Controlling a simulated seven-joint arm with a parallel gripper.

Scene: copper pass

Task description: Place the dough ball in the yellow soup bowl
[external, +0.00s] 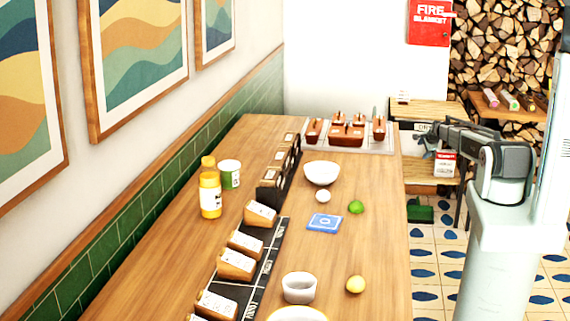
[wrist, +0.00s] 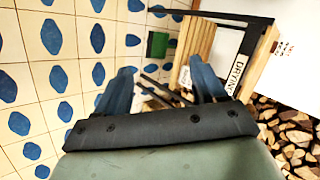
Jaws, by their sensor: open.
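A small whitish ball (external: 323,196), which looks like the dough ball, lies on the wooden table just in front of a white bowl (external: 322,173). Another pale, slightly cream bowl (external: 297,314) is cut off by the bottom edge of the external view. My gripper (external: 424,141) is off the right side of the table, well apart from the ball and bowls. In the wrist view my gripper (wrist: 160,80) is open, with its two blue-grey fingers apart and nothing held; it faces the floor and a wooden shelf.
A lime (external: 356,207), a blue card (external: 324,223), a lemon (external: 356,284) and a small grey-white cup (external: 299,288) lie along the table's right half. Black racks with wooden blocks (external: 238,264) run down the middle. Yellow bottles (external: 210,194) stand left. A tray (external: 376,142) fills the far end.

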